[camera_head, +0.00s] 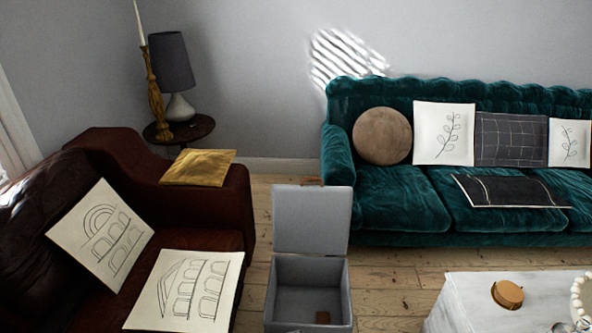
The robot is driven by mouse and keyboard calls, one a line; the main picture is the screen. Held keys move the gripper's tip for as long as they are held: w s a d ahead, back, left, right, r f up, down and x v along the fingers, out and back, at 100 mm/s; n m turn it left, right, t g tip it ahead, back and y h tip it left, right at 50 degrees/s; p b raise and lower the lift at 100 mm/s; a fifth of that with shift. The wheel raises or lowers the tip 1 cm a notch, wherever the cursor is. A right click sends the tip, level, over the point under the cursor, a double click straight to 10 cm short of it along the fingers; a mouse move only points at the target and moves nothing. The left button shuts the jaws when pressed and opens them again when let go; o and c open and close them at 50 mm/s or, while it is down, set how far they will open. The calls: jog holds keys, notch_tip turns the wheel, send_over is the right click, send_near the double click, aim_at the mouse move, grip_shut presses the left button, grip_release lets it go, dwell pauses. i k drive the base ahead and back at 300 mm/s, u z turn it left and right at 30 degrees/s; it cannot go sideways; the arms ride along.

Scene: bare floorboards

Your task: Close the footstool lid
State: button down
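The footstool (341,292) is a grey box on the floorboards at the bottom centre, between the two sofas. Its lid (312,220) is open and stands about upright at the back edge, with its flat inner face towards me. A small brown block (322,317) lies inside the box. The front of the footstool is cut off by the bottom edge of the picture. I cannot make out my gripper in this view.
A brown leather sofa (210,215) with cushions stands on the left. A green velvet sofa (390,205) stands behind on the right. A white table (460,300) with a brown round box (507,294) is at the lower right. Bare floorboards (390,275) show between them.

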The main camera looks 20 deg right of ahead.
aim_at(306, 220)
jog(key=z, duration=0.05)
jog(key=i, duration=0.95)
jog(key=z, duration=0.4)
